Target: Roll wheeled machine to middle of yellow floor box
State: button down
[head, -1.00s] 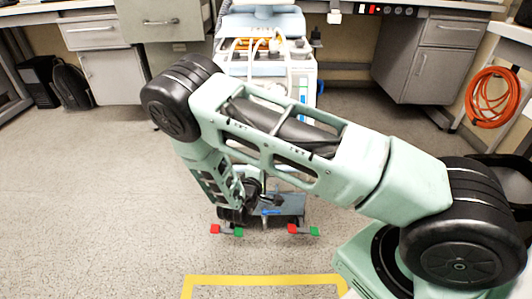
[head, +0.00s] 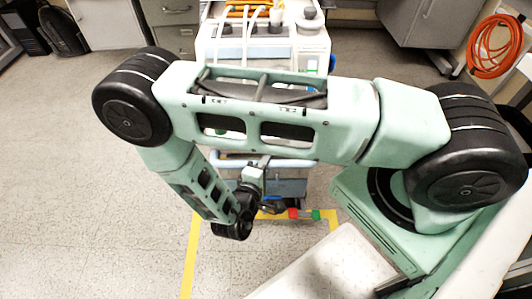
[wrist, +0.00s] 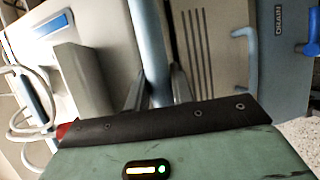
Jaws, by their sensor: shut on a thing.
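The wheeled machine (head: 312,42) is a white and pale blue medical cart, upright in front of me in the head view. Its lower part is partly hidden behind my arm. A red and green caster pedal (head: 304,214) shows at its near foot, at the far line of the yellow floor box (head: 190,252). My gripper (head: 260,168) is shut on the machine's pale blue handle bar (head: 285,163). In the wrist view the bar (wrist: 148,50) runs between the dark fingers (wrist: 160,92). Most of the box's inside is bare floor.
An orange hose coil (head: 496,45) hangs at the right. The floor at left is clear. A pale flat surface (head: 320,265) covers part of the lower right view.

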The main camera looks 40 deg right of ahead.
jog(key=shift+s+a, duration=0.1)
jog(key=shift+a, duration=0.1)
jog(key=c, duration=1.2)
grip_release()
jog(key=p+v, duration=0.2)
jog(key=v, duration=1.5)
jog(key=shift+a+r+p, duration=0.1)
jog(key=shift+a+p, duration=0.05)
jog(key=shift+p, duration=0.15)
jog(key=shift+c, duration=0.2)
